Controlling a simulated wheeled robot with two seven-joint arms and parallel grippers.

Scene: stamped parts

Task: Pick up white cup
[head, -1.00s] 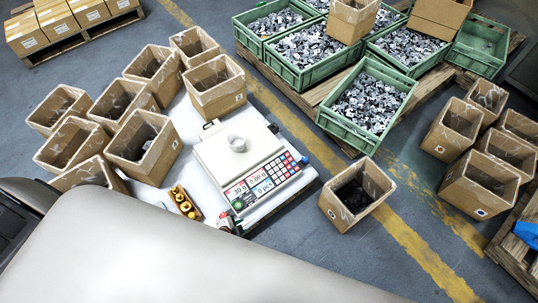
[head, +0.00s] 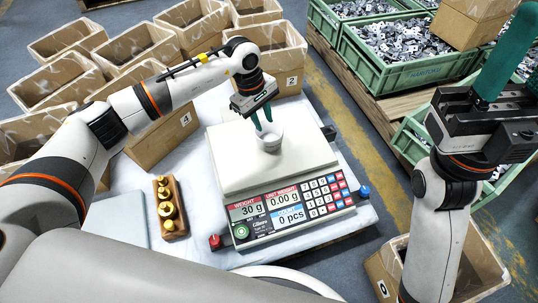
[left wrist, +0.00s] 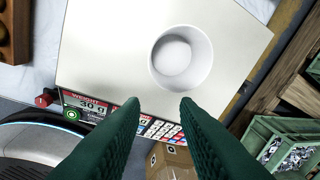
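A small white cup (head: 268,140) stands upright on the pan of a white counting scale (head: 235,176). In the left wrist view the cup (left wrist: 180,57) is seen from above, beyond the fingertips, and looks empty. My left gripper (head: 262,120) is over the scale pan, with its green fingers pointing down at the cup's rim. In the left wrist view its fingers (left wrist: 158,103) are apart with nothing between them. My right gripper (head: 505,70) is raised at the right, pointing up, partly cut off by the frame.
The scale display (head: 285,202) reads 30 g. A wooden block with brass weights (head: 170,207) stands left of the scale. Cardboard boxes (head: 163,143) crowd behind and left. Green crates of metal parts (head: 400,70) stand at the back right. A box (head: 385,270) stands on the floor, lower right.

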